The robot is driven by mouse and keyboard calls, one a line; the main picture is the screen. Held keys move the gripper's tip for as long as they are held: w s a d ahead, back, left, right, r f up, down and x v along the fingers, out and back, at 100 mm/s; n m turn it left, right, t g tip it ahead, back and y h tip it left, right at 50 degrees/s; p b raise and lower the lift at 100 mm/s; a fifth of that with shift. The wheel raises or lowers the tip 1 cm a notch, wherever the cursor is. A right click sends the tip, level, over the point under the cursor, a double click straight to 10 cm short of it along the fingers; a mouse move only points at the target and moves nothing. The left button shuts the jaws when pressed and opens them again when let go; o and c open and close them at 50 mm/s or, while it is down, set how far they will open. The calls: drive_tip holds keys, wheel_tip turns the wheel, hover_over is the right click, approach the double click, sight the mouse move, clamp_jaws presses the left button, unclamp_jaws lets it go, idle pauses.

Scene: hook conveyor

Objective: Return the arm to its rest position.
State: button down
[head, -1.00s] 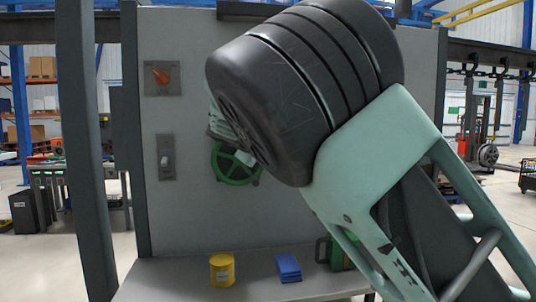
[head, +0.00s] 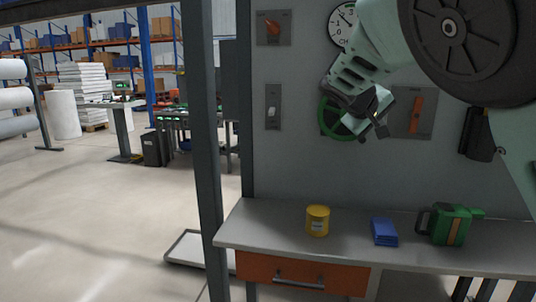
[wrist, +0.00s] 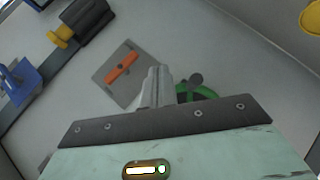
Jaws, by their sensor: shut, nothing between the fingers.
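My gripper (head: 379,124) hangs at the upper right of the head view, tilted down, with its fingers shut and empty. It is in front of the grey wall panel and overlaps the green handwheel (head: 330,118), apart from the bench below. In the wrist view the closed fingers (wrist: 156,88) point toward the panel, with the green wheel (wrist: 192,92) just right of them. My bent arm fills the head view's upper right corner and hides part of the panel.
The bench (head: 275,228) holds a yellow can (head: 317,221), a blue block (head: 384,232) and a green watering can (head: 449,225). A red lever plate (head: 415,112), rotary switch (head: 273,27), toggle (head: 272,105) and gauge (head: 342,22) are on the panel.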

drive_tip(key=s+a+f+n+g+y+p, duration=0.1)
drive_tip(key=s+a+f+g+y, duration=0.15)
drive_tip(key=s+a+f, duration=0.3)
drive_tip(key=s+a+f+n+g+y+p, duration=0.1)
drive_tip(key=s+a+f+y, duration=0.3)
drive_tip(key=s+f, duration=0.3)
drive_tip(key=s+a+n+g+y+p, duration=0.1)
drive_tip(key=s+a, duration=0.3)
drive_tip(key=s, duration=0.9)
drive_tip(key=s+a+f+n+g+y+p, duration=0.1)
drive_tip(key=s+a, duration=0.3)
drive_tip(key=s, duration=1)
drive_tip(key=shift+s+a+f+n+g+y+p, duration=0.15)
drive_tip(key=shift+s+f+n+g+y+p, duration=0.15)
drive_tip(key=shift+n+g+y+p, duration=0.4)
